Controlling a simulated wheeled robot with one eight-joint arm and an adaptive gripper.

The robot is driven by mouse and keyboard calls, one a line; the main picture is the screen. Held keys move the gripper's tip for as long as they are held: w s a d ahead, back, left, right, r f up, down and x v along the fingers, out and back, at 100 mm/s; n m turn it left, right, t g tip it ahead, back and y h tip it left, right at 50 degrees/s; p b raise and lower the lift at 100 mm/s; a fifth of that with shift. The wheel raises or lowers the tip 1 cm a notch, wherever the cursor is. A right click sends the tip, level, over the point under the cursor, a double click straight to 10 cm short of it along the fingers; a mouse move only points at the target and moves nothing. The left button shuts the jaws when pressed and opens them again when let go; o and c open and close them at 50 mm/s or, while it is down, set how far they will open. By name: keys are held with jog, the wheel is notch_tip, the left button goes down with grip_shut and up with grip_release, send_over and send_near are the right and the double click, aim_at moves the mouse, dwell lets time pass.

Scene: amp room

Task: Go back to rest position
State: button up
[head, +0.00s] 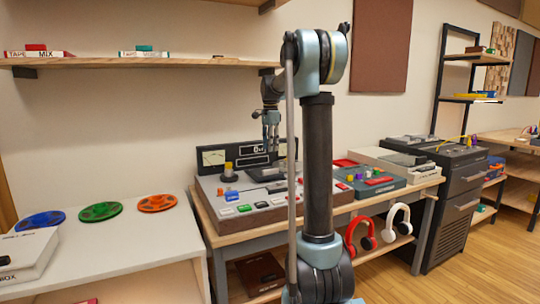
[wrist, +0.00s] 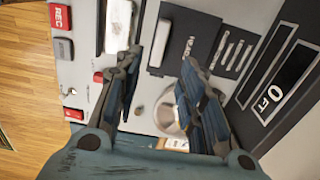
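My gripper (head: 270,146) hangs fingers-down above the back part of the grey console on the desk. In the wrist view my gripper (wrist: 160,58) is open, its two dark fingers apart with nothing held between them. The console (head: 248,213) shows below, with coloured buttons along its front. The wrist view shows a red REC button (wrist: 60,17), and a round silver knob (wrist: 168,118) partly hidden by the right finger. My arm column hides the right part of the console in the head view.
A wooden shelf (head: 150,62) runs along the wall at the upper left. A white table (head: 110,245) with blue, green and orange reels stands left. Red headphones (head: 360,236) and white headphones (head: 398,222) hang under the desk. A dark cabinet (head: 455,205) stands right, with open floor before it.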

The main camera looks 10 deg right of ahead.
jog(key=shift+r, duration=0.3)
jog(key=s+d+f+n+t, duration=0.1)
jog(key=s+f+n, duration=0.25)
jog(key=s, duration=0.85)
jog(key=s+d+f+n, duration=0.15)
jog(key=s+n, duration=0.25)
jog(key=s, duration=0.9)
jog(key=s+f+n+t, duration=0.1)
jog(key=s+f+n, duration=0.6)
jog(key=s+f, duration=1.2)
jog(key=shift+s+d, duration=0.2)
jog(key=shift+s, duration=0.1)
